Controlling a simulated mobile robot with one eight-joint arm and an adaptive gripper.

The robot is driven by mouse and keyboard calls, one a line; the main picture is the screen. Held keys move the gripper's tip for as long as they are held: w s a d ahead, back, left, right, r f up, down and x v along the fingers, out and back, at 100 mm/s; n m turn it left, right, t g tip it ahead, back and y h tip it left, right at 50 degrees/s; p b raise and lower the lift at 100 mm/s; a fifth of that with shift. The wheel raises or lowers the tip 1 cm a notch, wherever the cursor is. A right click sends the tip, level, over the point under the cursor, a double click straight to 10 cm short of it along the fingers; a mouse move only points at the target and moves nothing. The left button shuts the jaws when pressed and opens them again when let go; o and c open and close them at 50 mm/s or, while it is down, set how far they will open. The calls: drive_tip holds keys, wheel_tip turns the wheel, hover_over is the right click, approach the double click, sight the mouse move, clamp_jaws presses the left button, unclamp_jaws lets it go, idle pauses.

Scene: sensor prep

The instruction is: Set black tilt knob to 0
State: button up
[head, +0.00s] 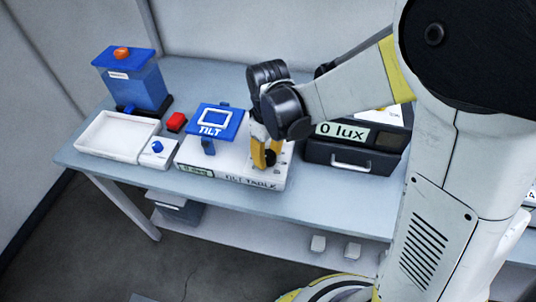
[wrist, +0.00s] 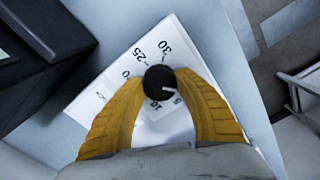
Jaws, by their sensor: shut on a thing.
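The black tilt knob (wrist: 158,80) sits on the white top of the tilt table, ringed by numbers; 30 and 25 are readable, others are partly hidden. A short white mark on the knob points to the lower right in the wrist view; the number it meets is unclear. My gripper (wrist: 160,84) has its yellow fingers closed on both sides of the knob. In the head view my gripper (head: 265,157) points down at the right end of the white tilt table (head: 226,176). The blue TILT plate (head: 226,130) stands at its left.
A black box with a "0 lux" display (head: 342,132) stands close to the right of my gripper.

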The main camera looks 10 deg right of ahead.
sight(268, 155)
drive_tip(key=shift+n, duration=0.4)
drive_tip(key=o, duration=1.2)
drive_tip(key=shift+o, duration=0.2)
drive_tip(key=shift+r, duration=0.1)
wheel_tip(268, 155, up, 12)
